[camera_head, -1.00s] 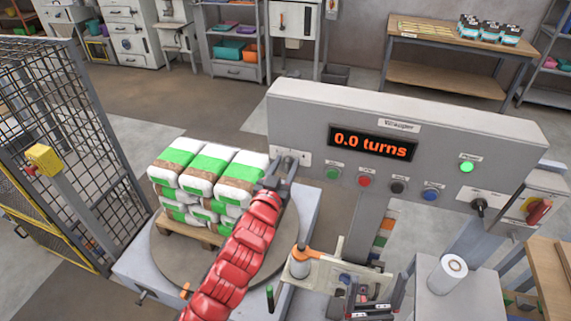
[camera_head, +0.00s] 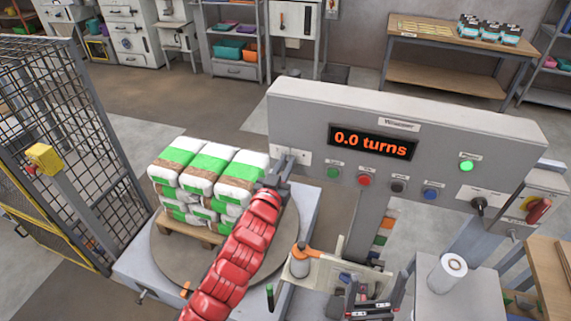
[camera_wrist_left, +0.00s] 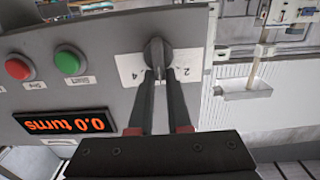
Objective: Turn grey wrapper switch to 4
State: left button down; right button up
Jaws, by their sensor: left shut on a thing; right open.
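The grey wrapper switch (camera_wrist_left: 157,52) shows in the left wrist view as a dark knob on a white plate, with a 4 on the left and a 2 on the right of that picture. My left gripper (camera_wrist_left: 161,75) is shut on this knob. In the head view, my left gripper (camera_head: 283,166) reaches the left end of the wrapper panel (camera_head: 290,110) and covers much of the switch. The display (camera_head: 373,142) reads 0.0 turns. My right gripper (camera_head: 373,300) is open and empty low in the head view, below the panel.
Stacked white and green bags (camera_head: 205,175) sit on a pallet on the turntable (camera_head: 165,250), left of my left arm. Green, red, black and blue buttons line the panel. A wire fence (camera_head: 60,130) stands at the left. A small table with a white roll (camera_head: 452,268) is at the right.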

pick_arm(q)
jog(key=shift+f, duration=0.5)
jog(key=shift+s+d+f+m+b, duration=0.1)
jog(key=shift+d+m+b, duration=0.1)
jog(key=shift+m+b, duration=1.05)
jog(key=shift+s+d+m+b, duration=0.1)
jog(key=shift+d+m+b, duration=0.3)
jog(key=shift+m, duration=1.55)
jog(key=shift+s+d+f+m+b, duration=0.1)
jog(key=shift+m+b, duration=0.85)
jog(key=shift+m, duration=0.65)
jog(key=shift+r+m, duration=0.1)
jog(key=shift+m, duration=0.2)
jog(key=c, duration=0.9)
grip_release()
jog(key=shift+w, duration=0.1)
jog(key=shift+o, duration=0.2)
jog(key=shift+w, duration=0.1)
